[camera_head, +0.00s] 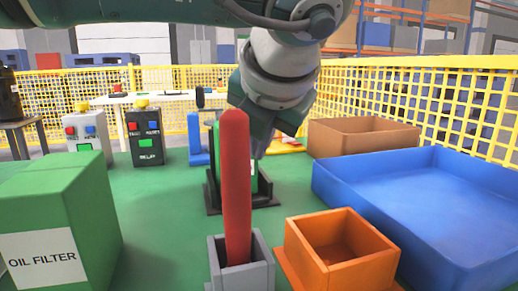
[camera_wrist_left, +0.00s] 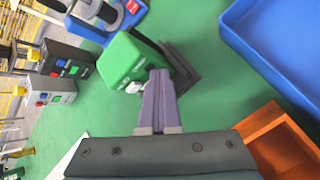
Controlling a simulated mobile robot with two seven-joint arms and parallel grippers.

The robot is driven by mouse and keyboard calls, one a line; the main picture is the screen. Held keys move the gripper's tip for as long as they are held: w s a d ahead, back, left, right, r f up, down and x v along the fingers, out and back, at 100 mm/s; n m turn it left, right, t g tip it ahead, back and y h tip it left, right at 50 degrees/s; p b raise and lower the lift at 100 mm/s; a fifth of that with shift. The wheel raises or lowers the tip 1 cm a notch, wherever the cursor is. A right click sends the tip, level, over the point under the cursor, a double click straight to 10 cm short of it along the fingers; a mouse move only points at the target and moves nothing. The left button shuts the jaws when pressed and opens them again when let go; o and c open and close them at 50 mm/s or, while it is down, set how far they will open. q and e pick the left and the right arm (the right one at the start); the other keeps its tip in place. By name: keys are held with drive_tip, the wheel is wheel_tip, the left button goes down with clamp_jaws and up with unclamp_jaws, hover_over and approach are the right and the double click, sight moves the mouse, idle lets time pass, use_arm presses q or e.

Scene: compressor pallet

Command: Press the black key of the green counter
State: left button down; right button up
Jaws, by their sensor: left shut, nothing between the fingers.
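The green counter (camera_head: 254,180) stands upright on a black base in the middle of the green table, partly hidden behind a red upright bar and my arm in the head view. In the left wrist view the green counter (camera_wrist_left: 122,58) shows close, with a small white-grey part on its near side. I cannot make out its black key; my fingers cover part of that side. My left gripper (camera_head: 263,150) is shut and empty, pointing down at the counter. In the left wrist view its fingertips (camera_wrist_left: 158,72) overlap the counter's near edge; contact cannot be told. My right gripper is in neither view.
The red bar (camera_head: 236,170) stands in a grey holder (camera_head: 262,272) in front of the counter. An orange box (camera_head: 375,262), blue tray (camera_head: 465,240) and cardboard box (camera_head: 340,143) lie right. A green oil filter box (camera_head: 90,215) and two button boxes (camera_head: 147,150) stand left.

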use_arm(q)
drive_tip(key=shift+s+d, duration=0.25)
drive_tip(key=shift+s, duration=0.55)
drive_tip(key=shift+s, duration=0.1)
drive_tip(key=shift+s+d+b, duration=0.15)
drive_tip(key=shift+s+d, duration=0.1)
drive_tip(key=shift+s, duration=0.5)
drive_tip(key=shift+s+d+b, duration=0.1)
drive_tip(key=shift+s+d, duration=0.2)
drive_tip(key=shift+s, duration=0.5)
drive_tip(key=shift+s+d+b, duration=0.15)
drive_tip(key=shift+s+d, duration=0.1)
drive_tip(key=shift+s, duration=0.5)
